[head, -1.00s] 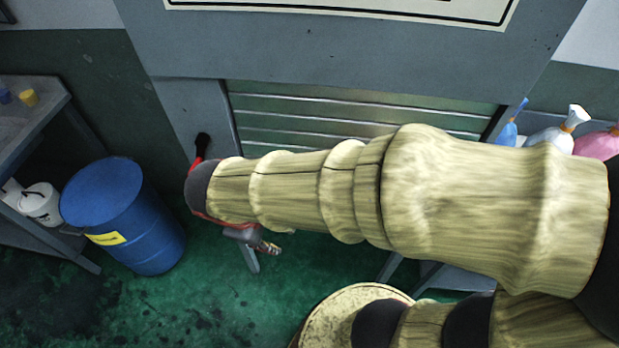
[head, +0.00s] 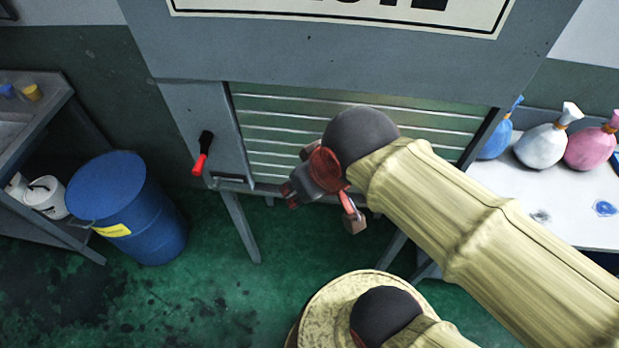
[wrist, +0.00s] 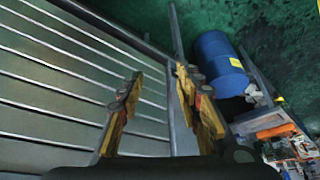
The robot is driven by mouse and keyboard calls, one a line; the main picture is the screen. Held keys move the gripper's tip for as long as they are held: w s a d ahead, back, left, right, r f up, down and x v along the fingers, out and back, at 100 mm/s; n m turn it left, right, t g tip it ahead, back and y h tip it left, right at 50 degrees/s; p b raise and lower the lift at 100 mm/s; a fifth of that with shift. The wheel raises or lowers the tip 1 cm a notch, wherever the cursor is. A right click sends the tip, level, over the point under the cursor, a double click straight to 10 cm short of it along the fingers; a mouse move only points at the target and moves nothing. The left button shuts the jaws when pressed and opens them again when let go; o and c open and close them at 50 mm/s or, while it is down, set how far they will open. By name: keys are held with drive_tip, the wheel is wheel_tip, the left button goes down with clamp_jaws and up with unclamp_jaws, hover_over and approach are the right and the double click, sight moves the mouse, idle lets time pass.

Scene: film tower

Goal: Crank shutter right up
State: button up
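The slatted metal shutter (head: 285,125) hangs in a grey frame below a signboard, its slats filling the visible opening; my arm covers part of it. I cannot make out the crank in that view.
A blue barrel (head: 130,205) stands on the green floor left of the frame. A grey bench (head: 50,105) is at the far left. A white table (head: 565,215) at right holds tied blue, white and pink bags. Green floor (head: 200,285) is open in front.

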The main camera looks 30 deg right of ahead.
drive_tip(key=shift+s+d+r+m, duration=0.15)
drive_tip(key=shift+d+r+m, duration=0.15)
drive_tip(key=shift+d+r, duration=0.25)
